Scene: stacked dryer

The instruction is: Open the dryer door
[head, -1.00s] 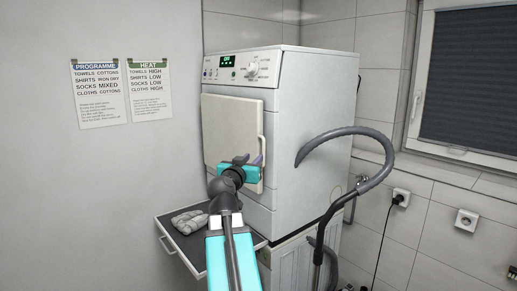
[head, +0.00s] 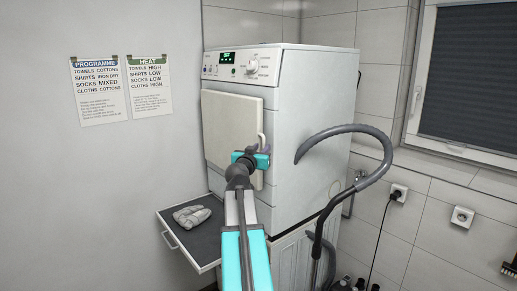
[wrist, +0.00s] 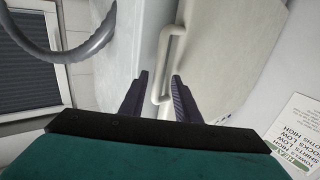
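The dryer (head: 300,130) stands stacked on a lower machine, its square cream door (head: 228,122) shut in the head view. The pale bar handle (head: 263,138) runs upright at the door's right edge. My gripper (head: 265,150) is at the handle's lower part, partly hiding it. In the wrist view the handle (wrist: 164,52) passes between the two dark fingers of my gripper (wrist: 160,74), which are spread with gaps beside the bar. The door (wrist: 220,45) fills the picture to the right of the handle; contact is not clear.
A grey hose (head: 375,172) loops out at the dryer's right. A pull-out shelf (head: 205,248) below the door carries grey folded cloth (head: 192,216). Two paper notices (head: 100,90) hang on the left wall. Space before the door's left side is clear.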

